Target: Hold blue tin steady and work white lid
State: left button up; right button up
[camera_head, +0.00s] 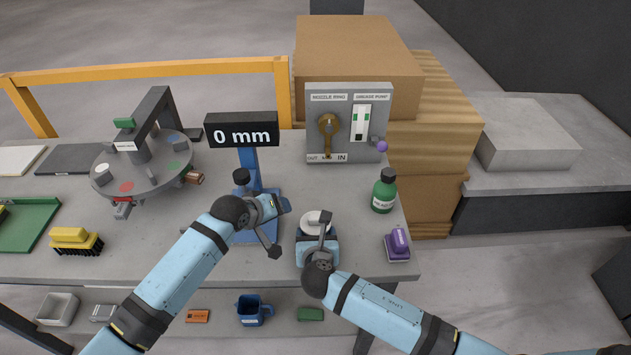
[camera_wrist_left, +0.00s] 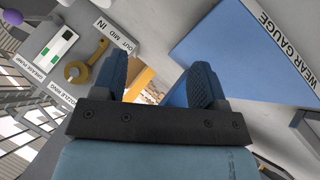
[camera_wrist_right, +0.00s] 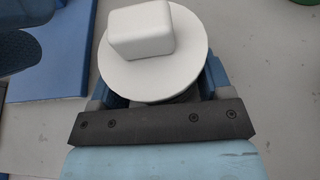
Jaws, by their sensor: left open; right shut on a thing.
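The blue tin (camera_head: 304,247) stands upright near the front right of the slab. Its round white lid (camera_head: 316,217) sits on top. In the right wrist view the lid (camera_wrist_right: 170,80) is a flat disc with a square white knob, and it hides most of the tin. My right gripper (camera_head: 319,240) is shut on the tin, its fingers on either side below the lid. My left gripper (camera_head: 276,226) is open and empty, left of the tin and in front of the blue gauge stand. Its spread fingers show in the left wrist view (camera_wrist_left: 160,82).
A wear gauge (camera_head: 241,136) reading 0 mm stands behind my left gripper. A green bottle (camera_head: 384,192) and a purple-handled block (camera_head: 398,245) stand right of the tin. A grey panel with a lever (camera_head: 347,95) is behind. A round turntable (camera_head: 143,165) is at the left.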

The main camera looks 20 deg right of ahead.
aim_at(316, 219)
pick_arm(q)
jog(key=d+r+g+y, duration=0.1)
jog(key=d+r, duration=0.1)
jog(key=s+d+r+m+g+y, duration=0.1)
jog(key=d+r, duration=0.1)
jog(key=d, duration=0.1)
jog(key=s+d+r+g+y, duration=0.1)
jog(key=d+r+g, duration=0.1)
jog(key=shift+s+d+r, duration=0.15)
jog(key=shift+s, duration=0.05)
jog(key=s+d+r+m+g+y, duration=0.1)
jog(key=s+d+r+g+y, duration=0.1)
jog(key=s+r+y, duration=0.3)
jog(key=shift+h, duration=0.4)
jog(key=f, duration=0.3)
jog(key=w+f, duration=0.1)
jog(key=f, duration=0.6)
jog(key=shift+w+f, duration=0.3)
jog(key=shift+f, duration=0.1)
jog(key=c, duration=1.1)
jog(key=shift+r, duration=4.05)
